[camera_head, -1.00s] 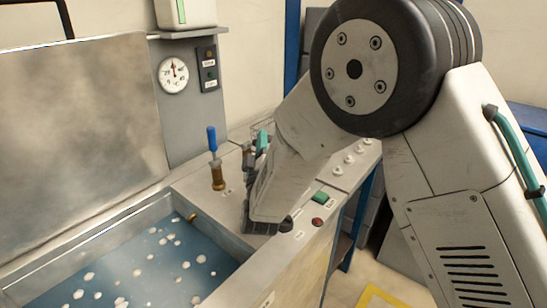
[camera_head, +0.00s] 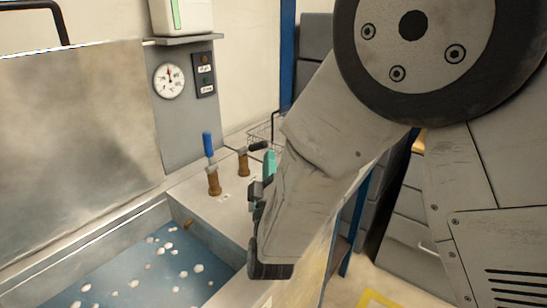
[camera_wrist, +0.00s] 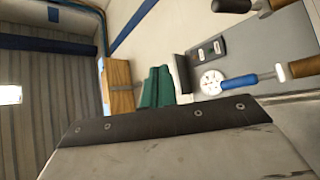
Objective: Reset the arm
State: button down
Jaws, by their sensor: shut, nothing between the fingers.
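My arm reaches down over the right side of the testbench (camera_head: 205,190) in the head view. My gripper (camera_head: 257,191) shows only in part at the left of the forearm end, as small dark pieces beside a teal part. It is shut and empty, above the bench top and right of the valves. The wrist view shows a pale surface with a dark bolted edge across its lower part; the fingertips cannot be made out there.
A blue-handled valve (camera_head: 213,165) and a black-handled valve (camera_head: 244,162) stand close left of my gripper. A water tank (camera_head: 150,270) with white floating pieces lies front left. A gauge (camera_head: 169,81) is on the back panel. A wire basket (camera_head: 262,132) is behind.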

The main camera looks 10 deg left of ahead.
jog(key=w+d+r+m+g, duration=0.3)
jog(key=w+d+g, duration=0.3)
jog(key=d, duration=0.1)
jog(key=s+d+m+g+y, duration=0.1)
jog(key=s+d+m+g, duration=0.2)
jog(key=d, duration=0.4)
jog(key=s+d+m+g+h, duration=0.1)
jog(key=s+d+m+g, duration=0.1)
jog(key=s+d+g, duration=0.2)
jog(key=s+d+m+g+h, duration=0.1)
jog(key=s+d+m+g, duration=0.2)
jog(key=s+d, duration=0.6)
jog(key=s+d+m+g+h, duration=0.2)
jog(key=s+d+g, duration=0.4)
jog(key=s, duration=1.1)
jog(key=shift+s+d+m, duration=0.3)
jog(key=shift+d, duration=0.55)
